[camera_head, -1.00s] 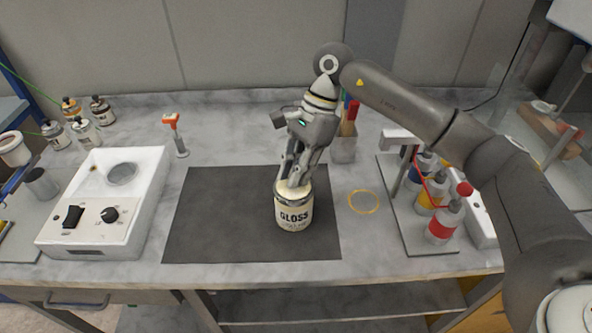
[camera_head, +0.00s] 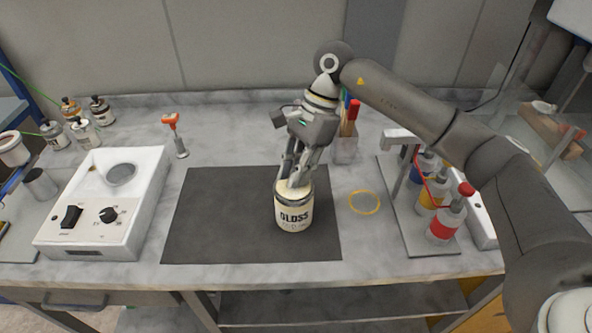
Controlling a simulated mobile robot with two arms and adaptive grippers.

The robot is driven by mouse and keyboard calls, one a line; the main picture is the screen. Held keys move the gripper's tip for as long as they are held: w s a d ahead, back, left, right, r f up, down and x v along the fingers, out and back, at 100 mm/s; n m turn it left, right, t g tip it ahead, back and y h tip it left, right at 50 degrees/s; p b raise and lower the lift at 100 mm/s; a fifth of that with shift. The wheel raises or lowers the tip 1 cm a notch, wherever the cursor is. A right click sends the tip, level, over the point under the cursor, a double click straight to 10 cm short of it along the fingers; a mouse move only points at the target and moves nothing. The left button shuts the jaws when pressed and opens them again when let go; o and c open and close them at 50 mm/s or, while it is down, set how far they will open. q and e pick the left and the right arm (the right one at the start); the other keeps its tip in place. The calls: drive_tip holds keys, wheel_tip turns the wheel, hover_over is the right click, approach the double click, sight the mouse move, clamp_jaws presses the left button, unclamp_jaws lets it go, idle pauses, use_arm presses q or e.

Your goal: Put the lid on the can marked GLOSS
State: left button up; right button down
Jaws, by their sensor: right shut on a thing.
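The can marked GLOSS (camera_head: 294,216) stands upright on the dark mat (camera_head: 215,220), cream with dark lettering. My right gripper (camera_head: 295,183) points down at the top of the can, with its fingers shut on a pale lid (camera_head: 306,187). The lid is at the can's mouth, mostly hidden by the fingers. I cannot tell whether it is fully seated. My left gripper is not in view.
A white device (camera_head: 105,205) with a round well stands left of the mat. A brush cup (camera_head: 345,150) stands behind. The mat's left part is clear.

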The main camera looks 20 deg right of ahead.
drive_tip(key=c, duration=0.8)
unclamp_jaws()
drive_tip(key=shift+r, duration=0.1)
drive_tip(key=shift+r+p, duration=1.5)
drive_tip(key=shift+r, duration=1.85)
clamp_jaws()
